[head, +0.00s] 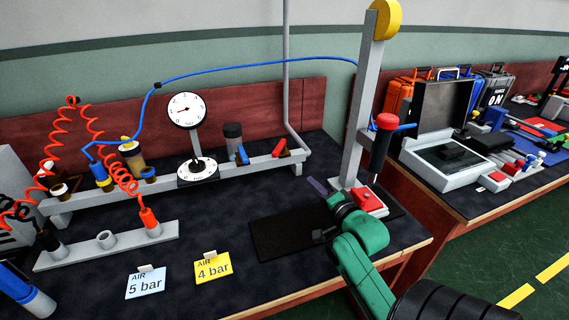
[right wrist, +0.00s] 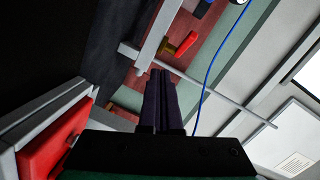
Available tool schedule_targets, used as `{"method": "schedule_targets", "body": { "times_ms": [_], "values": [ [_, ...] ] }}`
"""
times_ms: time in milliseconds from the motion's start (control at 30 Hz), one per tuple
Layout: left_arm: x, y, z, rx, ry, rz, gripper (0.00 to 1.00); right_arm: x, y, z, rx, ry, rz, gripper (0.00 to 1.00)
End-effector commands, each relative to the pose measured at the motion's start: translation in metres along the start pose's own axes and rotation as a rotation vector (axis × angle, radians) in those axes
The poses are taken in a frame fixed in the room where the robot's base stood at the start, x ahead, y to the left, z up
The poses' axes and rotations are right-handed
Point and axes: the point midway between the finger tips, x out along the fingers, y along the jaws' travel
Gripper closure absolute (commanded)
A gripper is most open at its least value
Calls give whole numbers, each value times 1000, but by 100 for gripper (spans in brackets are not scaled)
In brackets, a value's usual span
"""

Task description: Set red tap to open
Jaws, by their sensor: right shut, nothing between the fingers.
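The red tap (head: 279,148) sits on the grey pipe rail at the back of the workbench, near the rail's right end. Its red lever slants upward to the right in the head view. In the right wrist view the red lever (right wrist: 187,43) and its brass-coloured base show beyond my fingertips, apart from them. My right gripper (head: 315,185) is shut and empty, in front of and to the right of the tap, beside the grey post. Its dark fingers (right wrist: 158,72) point toward the rail in the right wrist view. My left gripper is not in view.
A grey post (head: 362,110) with a red-topped lever (head: 385,123) stands close to my right gripper. A blue tap (head: 243,155) and a dial gauge (head: 186,111) are left of the red tap. A blue hose (head: 250,66) arches above. The bench between gripper and rail looks clear.

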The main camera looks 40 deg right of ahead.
Motion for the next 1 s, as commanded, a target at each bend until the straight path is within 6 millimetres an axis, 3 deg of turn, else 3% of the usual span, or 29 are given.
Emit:
{"method": "schedule_targets", "body": {
  "times_ms": [100,200,367,733,1000],
  "values": [
    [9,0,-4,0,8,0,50,-9,-12,-13,307,-1,-96,100],
    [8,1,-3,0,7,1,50,-8,-18,-16,388,-5,-120,100],
    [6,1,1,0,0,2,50,14,-22,-17,389,-5,-121,100],
    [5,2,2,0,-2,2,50,94,-31,-18,385,-4,-117,100],
    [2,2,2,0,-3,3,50,116,-42,8,386,-5,-114,100]
  ]
}}
